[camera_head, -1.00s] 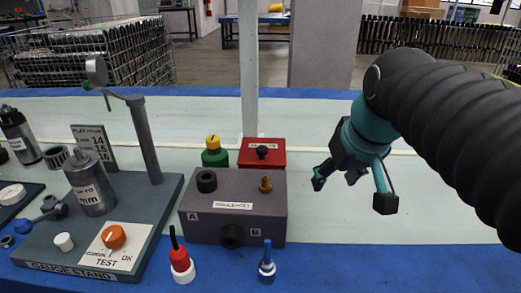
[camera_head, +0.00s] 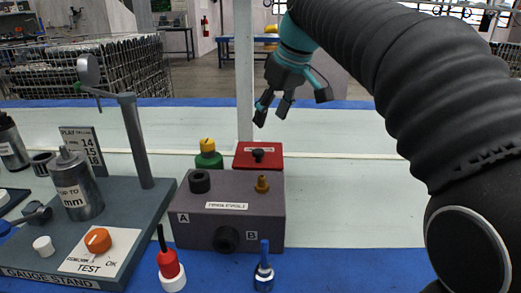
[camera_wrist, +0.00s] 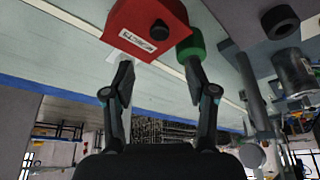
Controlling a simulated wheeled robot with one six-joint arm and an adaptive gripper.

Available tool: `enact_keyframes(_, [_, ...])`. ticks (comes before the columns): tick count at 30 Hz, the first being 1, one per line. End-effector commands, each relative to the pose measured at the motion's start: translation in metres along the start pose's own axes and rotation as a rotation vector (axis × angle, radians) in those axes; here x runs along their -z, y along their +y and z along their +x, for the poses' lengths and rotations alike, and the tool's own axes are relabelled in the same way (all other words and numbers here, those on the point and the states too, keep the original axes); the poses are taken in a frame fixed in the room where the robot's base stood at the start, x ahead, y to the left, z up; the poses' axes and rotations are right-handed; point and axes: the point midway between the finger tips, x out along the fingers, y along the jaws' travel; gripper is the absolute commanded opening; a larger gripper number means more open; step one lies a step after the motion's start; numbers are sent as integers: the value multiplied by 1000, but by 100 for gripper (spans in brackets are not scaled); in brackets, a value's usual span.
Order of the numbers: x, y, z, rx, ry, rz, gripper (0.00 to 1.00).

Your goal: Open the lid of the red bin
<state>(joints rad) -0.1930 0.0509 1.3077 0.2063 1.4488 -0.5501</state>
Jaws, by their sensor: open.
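The red bin (camera_head: 244,161) sits on the table behind the grey block, its red lid on top with a black knob (camera_head: 257,155) and a white label. In the wrist view the red bin (camera_wrist: 128,18) is at the top, with its black knob (camera_wrist: 159,30) toward the camera's right. My gripper (camera_head: 283,108) is above and slightly right of the bin in the head view, apart from it. In the wrist view my gripper (camera_wrist: 160,88) has its fingers spread, with nothing between them. The lid looks closed.
The grey block (camera_head: 230,208) with ports stands in front. A gauge stand (camera_head: 130,205) is at left. A white post (camera_head: 243,70) rises behind the bin.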

Motion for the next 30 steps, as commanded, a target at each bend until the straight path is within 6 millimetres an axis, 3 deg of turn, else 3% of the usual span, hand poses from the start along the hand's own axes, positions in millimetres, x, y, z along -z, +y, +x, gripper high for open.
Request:
enact_keyframes(6, [-1, 0, 45, 1, -2, 1, 57])
enact_keyframes(15, [-1, 0, 91, 0, -1, 0, 57])
enact_keyframes(21, [0, 0, 103, -1, -1, 1, 57])
enact_keyframes(30, [0, 0, 105, -1, 1, 1, 57])
